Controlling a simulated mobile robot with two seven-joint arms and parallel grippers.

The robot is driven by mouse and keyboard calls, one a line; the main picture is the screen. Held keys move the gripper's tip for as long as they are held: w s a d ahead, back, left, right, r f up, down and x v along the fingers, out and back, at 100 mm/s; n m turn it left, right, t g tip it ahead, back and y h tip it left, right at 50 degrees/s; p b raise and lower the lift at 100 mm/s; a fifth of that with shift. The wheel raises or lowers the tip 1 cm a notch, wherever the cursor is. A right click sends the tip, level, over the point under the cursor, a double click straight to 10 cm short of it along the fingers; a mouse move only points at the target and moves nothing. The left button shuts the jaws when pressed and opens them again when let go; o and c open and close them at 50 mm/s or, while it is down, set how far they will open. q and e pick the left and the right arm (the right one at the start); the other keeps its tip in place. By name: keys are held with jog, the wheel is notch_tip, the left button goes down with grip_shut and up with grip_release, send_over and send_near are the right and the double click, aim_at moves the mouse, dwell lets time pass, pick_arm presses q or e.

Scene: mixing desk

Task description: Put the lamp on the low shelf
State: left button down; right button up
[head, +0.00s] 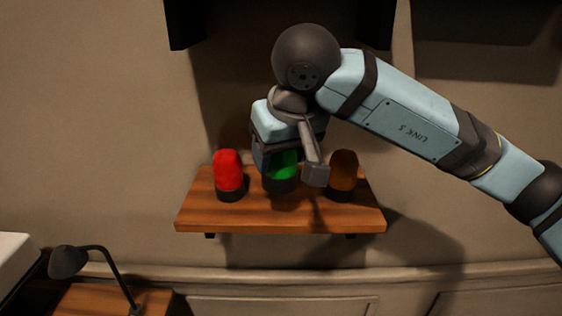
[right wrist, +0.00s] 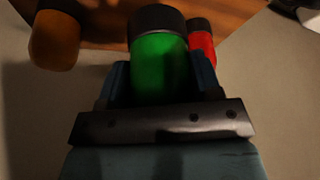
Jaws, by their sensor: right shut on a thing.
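A green lamp with a dark base (head: 284,164) is between the fingers of my right gripper (head: 278,160), which is shut on it. The lamp is upright over the wooden shelf (head: 210,214), between two other lamps. I cannot tell whether its base touches the board. In the right wrist view the green lamp (right wrist: 160,68) fills the space between the fingers, its dark base toward the shelf (right wrist: 108,12). My left gripper is out of view.
A red lamp (head: 228,172) stands left of the green one on the shelf, and an amber lamp (head: 343,173) stands right of it. A black desk lamp (head: 70,262) is at the lower left. Dark boxy shapes (head: 184,24) hang above.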

jog(key=w+p, duration=0.1)
jog(key=w, duration=0.5)
jog(key=f, duration=0.2)
jog(key=f+p, duration=0.1)
jog(key=f, duration=0.3)
jog(key=shift+w+f+p, duration=0.15)
jog(key=shift+w+p, duration=0.1)
jog(key=shift+p, duration=0.1)
jog(key=shift+w+f, duration=0.25)
jog(key=shift+f, duration=0.25)
jog(key=o, duration=1)
jog(key=shift+o, duration=0.2)
